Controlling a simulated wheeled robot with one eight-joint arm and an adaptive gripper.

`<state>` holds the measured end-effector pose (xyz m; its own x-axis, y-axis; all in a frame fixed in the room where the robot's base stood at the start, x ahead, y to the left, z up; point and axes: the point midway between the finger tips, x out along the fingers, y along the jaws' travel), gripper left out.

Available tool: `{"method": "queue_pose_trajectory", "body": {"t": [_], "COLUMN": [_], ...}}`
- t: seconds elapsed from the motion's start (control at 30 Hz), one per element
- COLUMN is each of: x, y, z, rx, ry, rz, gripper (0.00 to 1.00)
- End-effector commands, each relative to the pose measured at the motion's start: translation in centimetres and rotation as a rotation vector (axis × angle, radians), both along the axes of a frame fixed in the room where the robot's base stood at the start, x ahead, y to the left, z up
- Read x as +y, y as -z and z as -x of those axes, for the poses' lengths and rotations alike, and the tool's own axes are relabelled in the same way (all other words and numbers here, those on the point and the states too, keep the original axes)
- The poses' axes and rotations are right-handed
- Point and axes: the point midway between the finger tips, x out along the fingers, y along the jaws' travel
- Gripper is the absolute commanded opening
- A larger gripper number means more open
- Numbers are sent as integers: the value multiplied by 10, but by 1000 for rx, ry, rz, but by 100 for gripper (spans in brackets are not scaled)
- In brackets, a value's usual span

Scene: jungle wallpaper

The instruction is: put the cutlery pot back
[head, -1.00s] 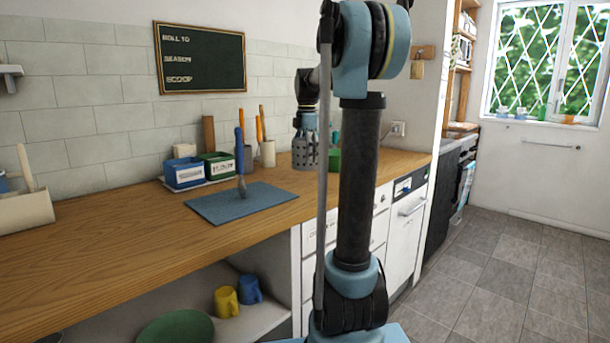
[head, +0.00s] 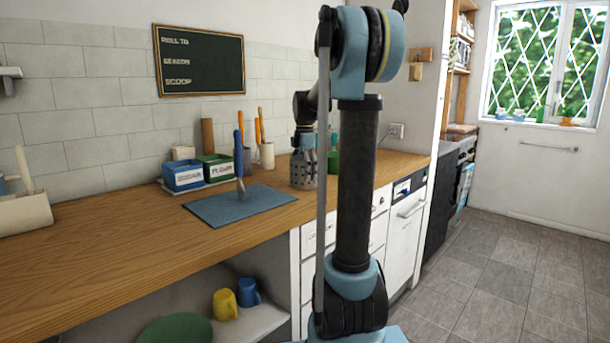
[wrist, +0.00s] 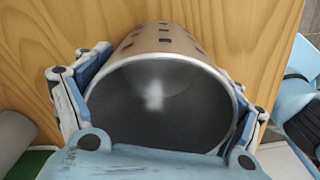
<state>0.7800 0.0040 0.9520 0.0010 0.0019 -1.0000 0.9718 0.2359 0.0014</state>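The cutlery pot (head: 302,173) is a grey metal cylinder with rows of holes. It is upright at the right part of the wooden counter, its base at or very near the counter top; I cannot tell whether it touches. My gripper (head: 304,150) is above it with its fingers at the pot's upper part. In the wrist view the pot (wrist: 185,42) fills the space between the fingers of my gripper (wrist: 163,105), one on each side of its wall. The gripper is shut on it. The visible inside of the pot looks empty.
A blue mat (head: 225,209) with a blue-handled utensil (head: 240,160) is left of the pot. Behind are a blue tub (head: 183,177), a green tub (head: 219,168) and a crock of orange-handled utensils (head: 267,155). A green object (head: 333,162) is close right. The counter's left stretch (head: 110,240) is clear.

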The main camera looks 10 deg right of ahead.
Motion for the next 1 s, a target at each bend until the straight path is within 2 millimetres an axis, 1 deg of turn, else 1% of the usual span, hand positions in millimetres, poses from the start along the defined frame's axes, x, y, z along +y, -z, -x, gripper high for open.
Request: {"method": "queue_pose_trajectory", "body": {"t": [0.43, 0.57, 0.67, 0.77, 1.0], "x": [-1, -1, -2, -2, -2], "y": [-1, -7, -19, -36, -80], "z": [0, 0, 0, 0, 0], "rx": [0, 0, 0, 0, 0], "ry": [2, 2, 2, 2, 3], "rz": [0, 0, 0, 0, 0], "gripper": [100, 100, 100, 100, 100]}}
